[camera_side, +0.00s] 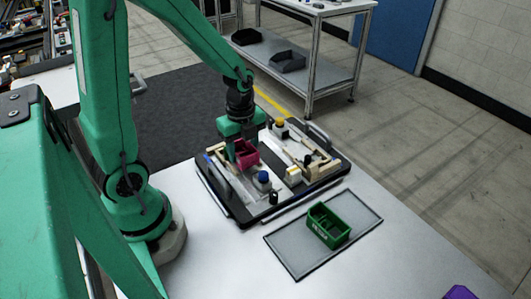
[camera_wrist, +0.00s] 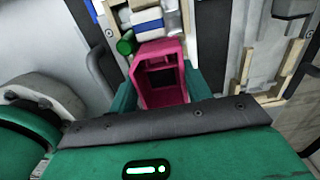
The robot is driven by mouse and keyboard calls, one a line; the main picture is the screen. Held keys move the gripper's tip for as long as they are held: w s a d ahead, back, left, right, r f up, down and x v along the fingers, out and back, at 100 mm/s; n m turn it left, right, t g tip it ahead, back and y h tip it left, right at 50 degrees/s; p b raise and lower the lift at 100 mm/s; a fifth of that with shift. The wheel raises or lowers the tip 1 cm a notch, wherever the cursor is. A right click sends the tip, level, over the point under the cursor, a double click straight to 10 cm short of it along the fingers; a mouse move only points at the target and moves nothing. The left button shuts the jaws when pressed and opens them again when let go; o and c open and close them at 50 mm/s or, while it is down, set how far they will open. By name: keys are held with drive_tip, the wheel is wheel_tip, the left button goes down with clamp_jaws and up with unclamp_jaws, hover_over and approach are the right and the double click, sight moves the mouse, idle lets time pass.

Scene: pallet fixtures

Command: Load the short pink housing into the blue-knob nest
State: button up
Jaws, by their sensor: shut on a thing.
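The short pink housing (camera_side: 246,158) is held in my gripper (camera_side: 236,149) over the left part of the black-rimmed pallet (camera_side: 240,217). In the wrist view the pink housing (camera_wrist: 146,50) sits open side up between my teal fingers (camera_wrist: 160,96). I cannot tell whether its underside touches the pallet. The blue knob (camera_side: 263,176) stands on the pallet in front and to the right of the housing in the side view. The nest floor near it is partly hidden by the housing and my gripper.
A green bin-like housing (camera_side: 329,228) stands on a grey mat (camera_side: 284,252) in front of the pallet. A yellow knob (camera_side: 280,122) and pale wooden-looking blocks (camera_side: 322,169) occupy the pallet's far and right parts. A purple object (camera_side: 461,292) lies at the bottom right.

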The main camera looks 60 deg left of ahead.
drive_tip(key=shift+f, duration=0.9)
drive_tip(key=o, duration=1.1)
drive_tip(key=shift+r, duration=0.15)
drive_tip(key=shift+r, duration=3.7)
